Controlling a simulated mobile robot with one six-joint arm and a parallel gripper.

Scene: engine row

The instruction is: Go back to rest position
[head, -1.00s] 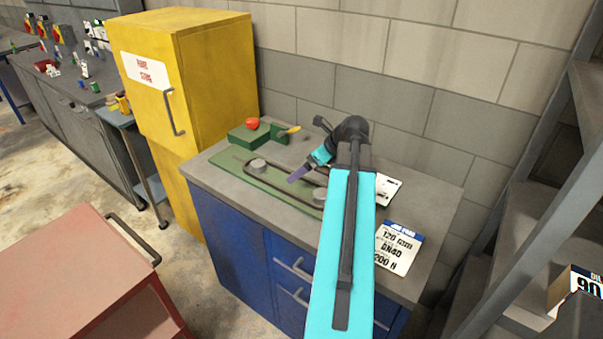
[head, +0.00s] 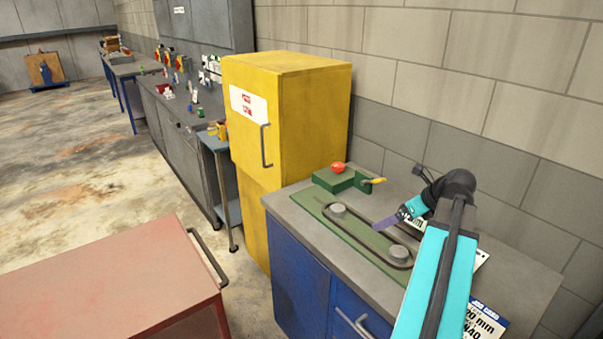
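My gripper (head: 384,223) is at the end of my turquoise arm, above the right part of a green plate (head: 345,235) on the blue workbench. The plate bears two round pulleys with a dark belt (head: 367,240) around them. The fingers look purple-grey and small. I cannot tell whether they are open or shut, and no held object shows. My arm reaches in from the lower right and covers part of the bench top.
A green box with a red knob (head: 338,168) and a yellow handle stands behind the plate. A yellow cabinet (head: 300,110) stands left of the bench. A red cart (head: 110,280) is at lower left. A printed card (head: 485,318) lies beside my arm. Open floor (head: 90,160) lies at left.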

